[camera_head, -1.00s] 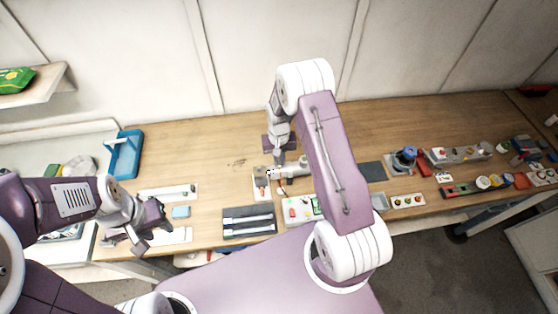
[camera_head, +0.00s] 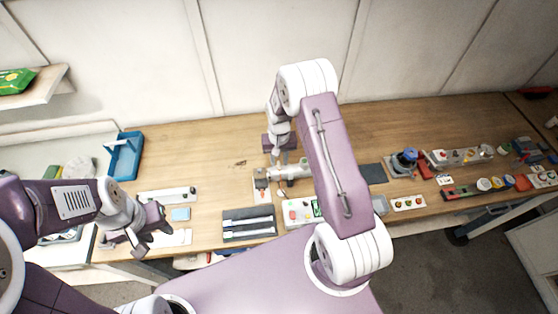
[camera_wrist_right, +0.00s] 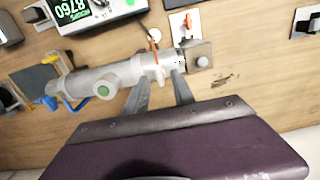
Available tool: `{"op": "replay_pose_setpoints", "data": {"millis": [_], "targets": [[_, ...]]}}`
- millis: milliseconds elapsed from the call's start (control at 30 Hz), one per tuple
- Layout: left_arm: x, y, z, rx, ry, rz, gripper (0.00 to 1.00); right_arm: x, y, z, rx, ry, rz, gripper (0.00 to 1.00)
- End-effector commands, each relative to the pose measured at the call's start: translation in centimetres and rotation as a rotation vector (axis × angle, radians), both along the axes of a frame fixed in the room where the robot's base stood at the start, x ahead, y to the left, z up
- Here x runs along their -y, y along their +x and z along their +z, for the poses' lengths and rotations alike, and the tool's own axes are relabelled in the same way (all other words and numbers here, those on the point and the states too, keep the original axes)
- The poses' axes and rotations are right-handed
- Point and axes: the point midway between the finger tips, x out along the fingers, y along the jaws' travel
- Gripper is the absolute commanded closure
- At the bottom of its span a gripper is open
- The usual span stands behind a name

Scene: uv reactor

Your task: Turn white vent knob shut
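The white reactor body (camera_wrist_right: 105,80) lies across the bench in the right wrist view, with a green-capped port and blue tubing at its left. It also shows in the head view (camera_head: 292,171). My right gripper (camera_wrist_right: 160,76) has its two fingers apart at the reactor's right-end fitting. Whether the fingers touch anything cannot be told. In the head view my right gripper (camera_head: 280,160) is over the reactor's left end. My left gripper (camera_head: 152,228) is open and empty at the bench's front left.
A controller with a green display (camera_wrist_right: 85,12) lies close by. A blue tray (camera_head: 125,155) is at the left. Bare wood lies behind the reactor.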

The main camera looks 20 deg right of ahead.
Motion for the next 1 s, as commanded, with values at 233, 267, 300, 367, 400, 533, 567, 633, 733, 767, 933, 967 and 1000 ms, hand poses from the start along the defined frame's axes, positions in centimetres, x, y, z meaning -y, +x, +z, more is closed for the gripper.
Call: {"op": "replay_pose_setpoints", "data": {"millis": [233,267,300,367,400,533,567,633,733,767,933,967,1000], "targets": [[0.0,0.0,-2.5,0.0,0.0,0.0,0.64,0.0,0.2,5.0,0.009,0.0,0.0,0.7],[0.0,0.0,-2.7,0.0,0.0,0.0,0.64,0.0,0.2,5.6,0.009,0.0,0.0,0.7],[0.0,0.0,-2.9,0.0,0.0,0.0,0.64,0.0,0.2,6.3,0.008,0.0,0.0,0.7],[0.0,0.0,-3.0,0.0,0.0,0.0,0.64,0.0,0.2,7.2,0.007,-0.001,-0.001,0.7],[0.0,0.0,-3.1,0.0,0.0,0.0,0.64,0.0,0.1,7.6,0.006,-0.001,-0.001,0.7],[0.0,0.0,-3.1,0.0,0.0,0.0,0.64,0.0,0.1,8.3,0.003,0.0,-0.001,0.7],[0.0,0.0,-3.1,0.0,0.0,0.0,0.64,0.0,0.1,8.4,0.003,0.0,-0.001,0.7],[0.0,0.0,-3.1,0.0,0.0,0.0,0.64,0.0,0.1,8.4,0.003,0.0,-0.001,0.7],[0.0,0.0,-3.1,0.0,0.0,0.0,0.64,0.0,0.1,8.4,0.003,0.0,-0.001,0.7],[0.0,0.0,-3.1,0.0,0.0,0.0,0.64,0.0,0.1,8.4,0.003,0.0,-0.001,0.7],[0.0,0.0,-3.1,0.0,0.0,0.0,0.64,0.0,0.1,8.3,0.003,0.0,-0.001,0.7],[0.0,0.0,-3.1,0.0,0.0,0.0,0.64,0.0,0.1,8.2,0.003,0.0,0.0,0.7],[0.0,0.0,-3.6,0.0,0.0,0.0,0.64,-0.1,0.1,7.8,0.003,0.0,0.001,0.7]]}}
